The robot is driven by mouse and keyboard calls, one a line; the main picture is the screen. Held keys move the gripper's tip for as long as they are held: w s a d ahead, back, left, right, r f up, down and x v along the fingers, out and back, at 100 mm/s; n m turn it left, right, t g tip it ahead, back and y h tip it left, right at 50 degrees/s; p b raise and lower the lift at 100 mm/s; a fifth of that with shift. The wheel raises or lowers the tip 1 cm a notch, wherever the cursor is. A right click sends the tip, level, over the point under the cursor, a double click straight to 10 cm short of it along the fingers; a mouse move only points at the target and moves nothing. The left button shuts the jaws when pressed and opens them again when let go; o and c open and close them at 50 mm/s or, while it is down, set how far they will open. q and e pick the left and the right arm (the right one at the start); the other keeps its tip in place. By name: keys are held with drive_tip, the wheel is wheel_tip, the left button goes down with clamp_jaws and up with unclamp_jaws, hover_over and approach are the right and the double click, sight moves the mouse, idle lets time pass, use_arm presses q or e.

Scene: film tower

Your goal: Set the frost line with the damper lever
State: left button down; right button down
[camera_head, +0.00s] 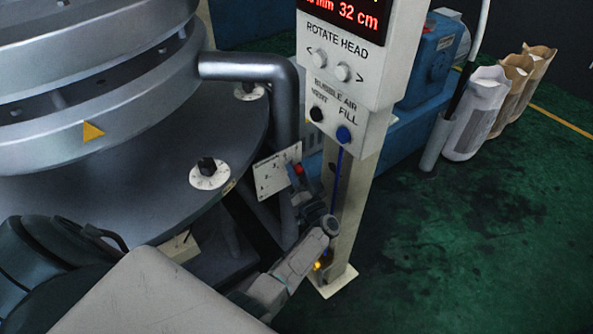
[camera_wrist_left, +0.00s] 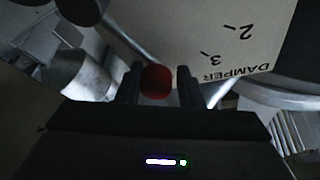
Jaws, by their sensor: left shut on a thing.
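The damper lever's red knob (camera_head: 298,169) shows at the right edge of a pale scale plate (camera_head: 272,175). In the left wrist view the red knob (camera_wrist_left: 157,81) sits between the two dark fingers of my left gripper (camera_wrist_left: 160,85), which is shut on it. The plate (camera_wrist_left: 185,30) there reads DAMPER, with 2 and 3 marks visible, upside down. In the head view my left gripper (camera_head: 303,188) reaches up to the knob from below. The lever's shaft is hidden. The red display (camera_head: 343,12) reads 32 cm, with a mm value cut off at the top.
A white control post (camera_head: 345,200) stands just right of my gripper, with rotate-head and bubble-air buttons. The round grey machine (camera_head: 100,120) and a bent pipe (camera_head: 275,80) are left and above. Several paper sacks (camera_head: 478,110) stand at the right. Green floor (camera_head: 470,240) is open there.

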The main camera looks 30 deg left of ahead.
use_arm(q)
drive_tip(key=shift+s+f, duration=0.1)
drive_tip(key=shift+f, duration=0.1)
drive_tip(key=c, duration=1.1)
unclamp_jaws()
drive_tip(key=shift+c, duration=0.2)
drive_tip(key=shift+r, duration=0.1)
drive_tip(key=b+v, duration=0.2)
drive_tip(key=v, duration=0.9)
drive_tip(key=shift+a, duration=0.1)
